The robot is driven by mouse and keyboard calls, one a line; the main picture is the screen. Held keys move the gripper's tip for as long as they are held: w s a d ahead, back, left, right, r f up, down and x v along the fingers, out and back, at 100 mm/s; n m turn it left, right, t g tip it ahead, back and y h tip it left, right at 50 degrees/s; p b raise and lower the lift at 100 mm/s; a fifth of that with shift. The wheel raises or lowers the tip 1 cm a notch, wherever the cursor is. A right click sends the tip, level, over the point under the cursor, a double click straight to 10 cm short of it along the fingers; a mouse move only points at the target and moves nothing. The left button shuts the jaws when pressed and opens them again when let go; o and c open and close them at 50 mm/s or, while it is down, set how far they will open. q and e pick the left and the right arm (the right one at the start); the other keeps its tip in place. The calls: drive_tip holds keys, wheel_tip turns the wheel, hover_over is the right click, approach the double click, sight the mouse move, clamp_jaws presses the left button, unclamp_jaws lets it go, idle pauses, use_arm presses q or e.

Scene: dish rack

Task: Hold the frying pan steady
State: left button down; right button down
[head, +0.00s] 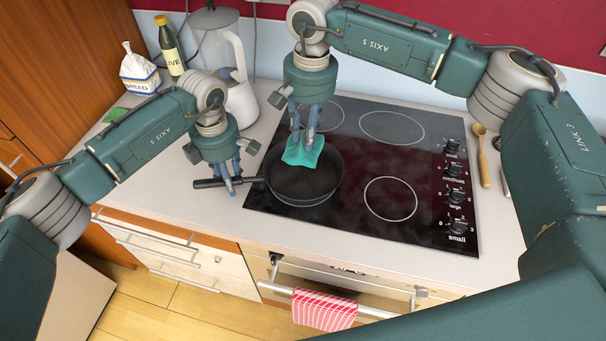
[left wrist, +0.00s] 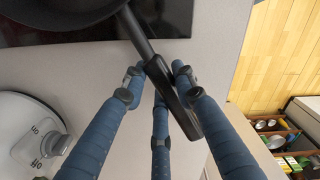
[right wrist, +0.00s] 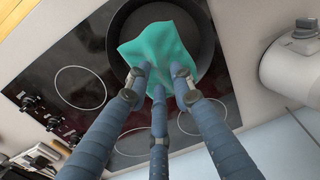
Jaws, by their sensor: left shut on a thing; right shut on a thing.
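The black frying pan (head: 318,187) sits on the left front part of the cooktop, its handle (head: 208,183) pointing left over the counter. My left gripper (head: 232,186) is shut on the handle, which shows between its fingers in the left wrist view (left wrist: 172,92). My right gripper (head: 303,142) is shut on a teal cloth (head: 301,152) over the far part of the pan. In the right wrist view the cloth (right wrist: 162,42) spreads over part of the pan's inside (right wrist: 190,14). Whether the cloth touches the pan floor I cannot tell.
The black cooktop (head: 430,225) has several ring zones and a column of knobs (head: 455,196) at right. A white kettle (head: 238,98), an olive bottle (head: 172,50) and a bread bag (head: 139,73) stand at back left. A wooden spoon (head: 483,160) lies right. A striped towel (head: 324,310) hangs in front.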

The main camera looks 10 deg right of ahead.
use_arm(q)
drive_tip(key=c, duration=1.3)
unclamp_jaws()
wheel_tip(320, 180, up, 12)
